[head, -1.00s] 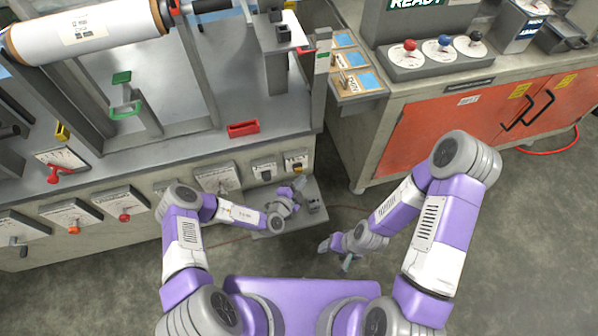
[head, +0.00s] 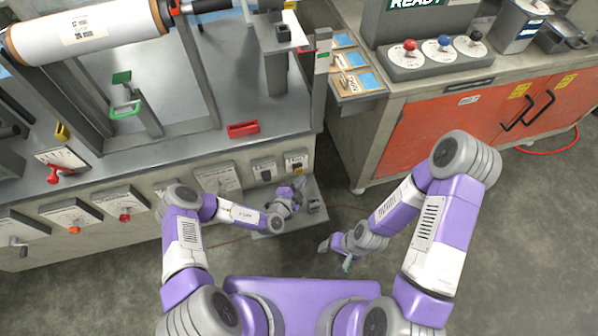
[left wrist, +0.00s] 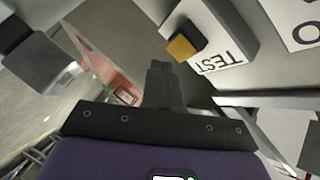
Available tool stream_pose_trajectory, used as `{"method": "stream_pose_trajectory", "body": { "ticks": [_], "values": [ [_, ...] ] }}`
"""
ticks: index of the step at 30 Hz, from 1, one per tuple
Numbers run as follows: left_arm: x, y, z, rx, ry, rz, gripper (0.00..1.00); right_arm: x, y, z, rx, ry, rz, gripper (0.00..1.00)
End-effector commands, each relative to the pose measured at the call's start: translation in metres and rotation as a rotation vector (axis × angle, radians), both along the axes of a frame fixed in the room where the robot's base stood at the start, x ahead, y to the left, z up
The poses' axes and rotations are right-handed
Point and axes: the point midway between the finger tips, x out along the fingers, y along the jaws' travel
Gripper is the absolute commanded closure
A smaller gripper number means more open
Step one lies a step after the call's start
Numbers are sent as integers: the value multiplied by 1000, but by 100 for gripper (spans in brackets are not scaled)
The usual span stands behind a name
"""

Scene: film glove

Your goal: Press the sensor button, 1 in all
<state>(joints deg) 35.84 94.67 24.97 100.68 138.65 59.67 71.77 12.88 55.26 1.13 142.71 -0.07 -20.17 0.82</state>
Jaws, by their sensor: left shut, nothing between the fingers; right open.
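A yellow-orange button with a dark housing (left wrist: 185,41) sits on a light panel marked TEST in the left wrist view. A small panel with a dark and yellowish part (head: 296,161) on the bench front in the head view looks like the same one. My left gripper (left wrist: 160,68) is shut and empty, its fingertips beside and below the button in the wrist picture, with a visible gap. In the head view my left gripper (head: 299,184) is just below that panel, above a grey shelf. My right gripper (head: 347,263) hangs open over the floor, far from the panel.
Another small panel (head: 264,169) is left of the TEST panel. An orange-doored cabinet (head: 420,135) stands at right. Floor between is clear.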

Motion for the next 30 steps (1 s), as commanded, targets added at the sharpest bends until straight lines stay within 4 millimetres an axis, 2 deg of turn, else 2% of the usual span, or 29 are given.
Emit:
{"method": "stream_pose_trajectory", "body": {
  "ticks": [9,30],
  "values": [
    [8,3,0,0,0,1,100,0,0,-1,0,0,0,35],
    [12,4,0,0,0,0,100,0,0,-1,0,0,0,35]
  ]
}}
